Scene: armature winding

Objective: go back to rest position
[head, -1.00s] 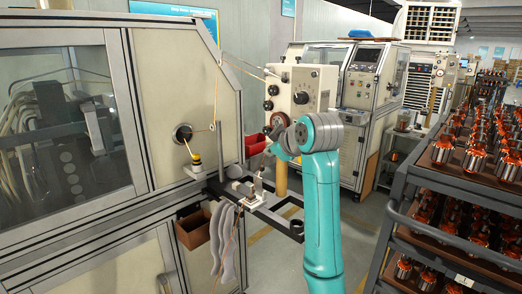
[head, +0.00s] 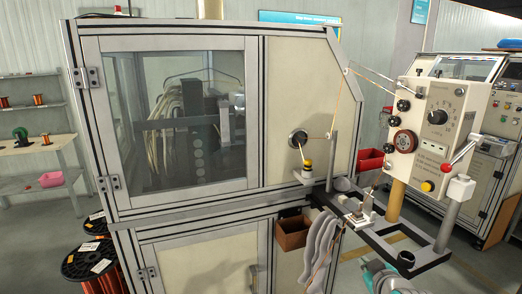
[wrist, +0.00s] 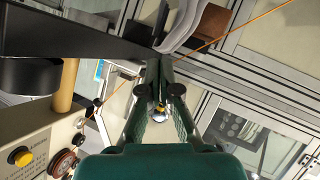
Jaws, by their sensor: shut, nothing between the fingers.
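My gripper (wrist: 164,88) shows in the wrist view. Its two dark green fingers come together at the tips, with nothing held between them. In the head view, only a teal and grey part of my arm (head: 380,278) shows at the bottom edge, low in front of the black bracket; the gripper itself cannot be made out there. The wrist view shows the control box (wrist: 35,150) at lower left and the brown bin (wrist: 212,22) at the top.
The winding machine (head: 290,75) fills the middle. A black bracket (head: 385,250) juts out from it, near a control box (head: 436,125) on a post. A thin wire runs between them. Grey gloves (head: 318,245) and a brown bin (head: 293,232) hang below. Wire spools (head: 90,262) stand at left.

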